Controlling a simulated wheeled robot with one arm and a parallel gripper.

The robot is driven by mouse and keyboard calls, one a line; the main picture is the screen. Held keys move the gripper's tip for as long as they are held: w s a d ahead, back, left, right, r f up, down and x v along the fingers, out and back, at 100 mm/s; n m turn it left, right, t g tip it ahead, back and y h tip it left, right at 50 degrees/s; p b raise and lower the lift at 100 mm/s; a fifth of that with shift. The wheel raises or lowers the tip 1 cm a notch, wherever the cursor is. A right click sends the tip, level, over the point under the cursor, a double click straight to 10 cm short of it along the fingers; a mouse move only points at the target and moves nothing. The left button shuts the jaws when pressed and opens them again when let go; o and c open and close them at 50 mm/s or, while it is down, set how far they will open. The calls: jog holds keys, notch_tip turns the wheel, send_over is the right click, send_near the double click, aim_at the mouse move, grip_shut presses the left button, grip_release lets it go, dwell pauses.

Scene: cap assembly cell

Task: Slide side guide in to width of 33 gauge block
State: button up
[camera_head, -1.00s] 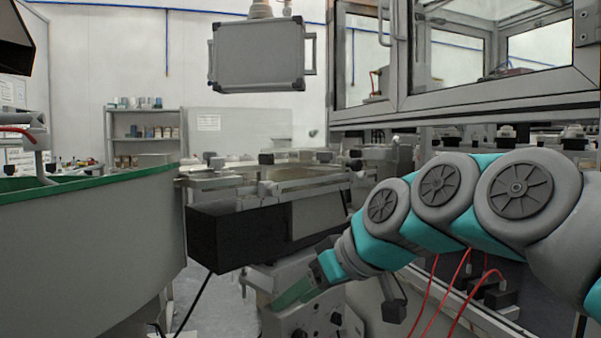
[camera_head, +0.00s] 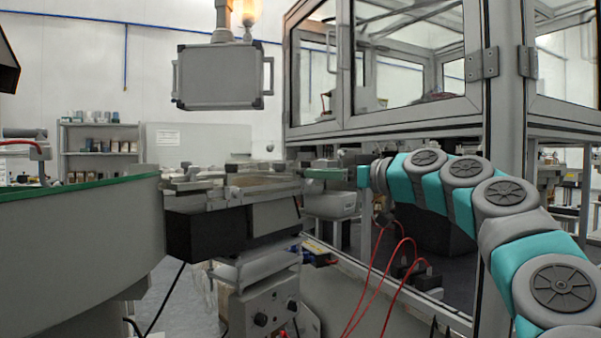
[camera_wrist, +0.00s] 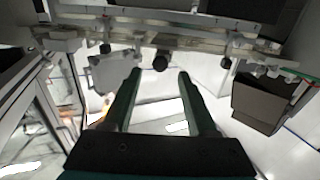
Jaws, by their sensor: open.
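The track with its side guide rails and clamp knobs (camera_head: 232,188) runs across the middle of the head view, above a black box. In the wrist view a long metal rail (camera_wrist: 205,47) crosses the top, with a round black knob (camera_wrist: 160,62) on it. My gripper (camera_head: 308,173) is level with the track at its right end. In the wrist view my gripper (camera_wrist: 159,73) is open, its two green fingers pointing at the rail with the knob between and just beyond their tips. Nothing is held. I cannot make out a 33 gauge block.
A large grey bowl with a green rim (camera_head: 80,230) stands at the left. A control stand with knobs (camera_head: 262,310) is below the track. The framed glass enclosure (camera_head: 395,70) stands behind and right of my arm. A grey panel (camera_head: 222,77) hangs above the track.

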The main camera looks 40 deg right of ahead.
jog(key=w, duration=0.4)
jog(key=w+a+p, duration=0.1)
jog(key=shift+w, duration=0.4)
grip_shut()
jog(key=shift+d, duration=0.1)
dwell(0.9)
